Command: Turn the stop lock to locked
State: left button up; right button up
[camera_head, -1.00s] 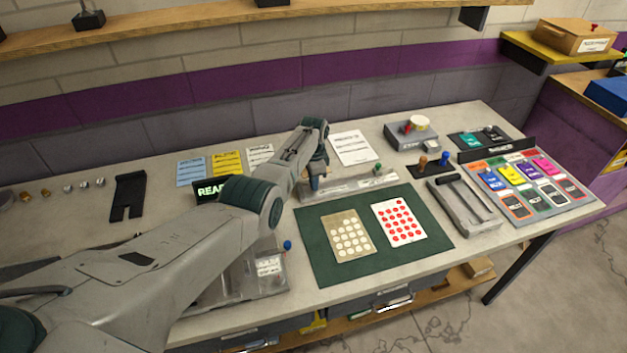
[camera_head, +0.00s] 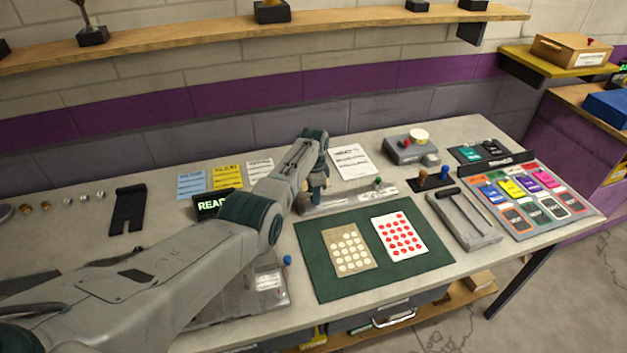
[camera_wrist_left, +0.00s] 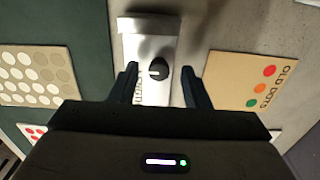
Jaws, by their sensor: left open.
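The stop lock appears to be the small round black knob (camera_wrist_left: 158,69) in the left wrist view. It has a pale line on top and sits on a light grey metal plate (camera_wrist_left: 147,42). Lettering beside it is partly cut off and reads sideways. My left gripper (camera_wrist_left: 160,77) is open, with one dark finger on each side of the knob and a gap to both. In the head view the left gripper (camera_head: 317,188) is over the left end of the grey track (camera_head: 350,195), and my arm hides the knob there.
A dark green mat (camera_head: 315,265) with two dotted cards lies in front of the track. A green-topped peg (camera_head: 378,182) stands at the track's right part. A white sheet (camera_head: 352,161) lies behind. In the wrist view a tan dot card (camera_wrist_left: 254,78) lies to the right.

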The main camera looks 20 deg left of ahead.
pick_arm(q)
notch_tip(320, 180, up, 10)
jog(key=b, duration=0.1)
dwell(0.4)
